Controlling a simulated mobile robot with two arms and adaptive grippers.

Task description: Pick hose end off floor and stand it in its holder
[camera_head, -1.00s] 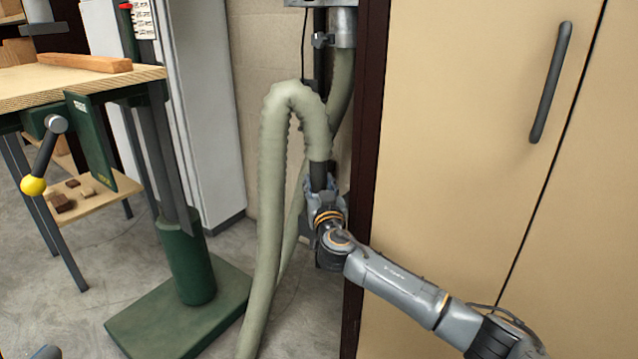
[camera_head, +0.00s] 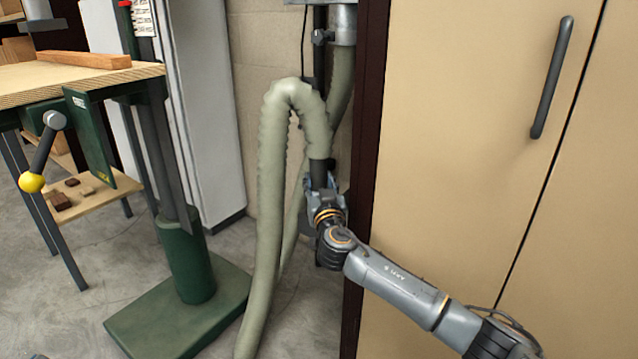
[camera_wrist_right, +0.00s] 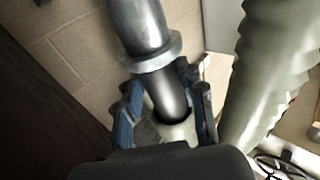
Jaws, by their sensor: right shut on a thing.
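The pale grey-green hose (camera_head: 272,180) rises from the floor, bends over in a loop and comes down to its black end piece (camera_head: 319,172). My right gripper (camera_head: 321,188) is shut on this end piece, low beside the dark cabinet edge. In the right wrist view, the black piece (camera_wrist_right: 168,92) stands between the two fingers (camera_wrist_right: 166,105), below a grey metallic collar. The holder is not clearly visible; my gripper hides that area.
A tall beige cabinet (camera_head: 450,150) with a dark edge stands close on the right. A green machine column on a base plate (camera_head: 180,320) and a wooden worktable (camera_head: 80,82) stand left. A metal duct fitting (camera_head: 342,30) hangs above. Concrete floor is open between them.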

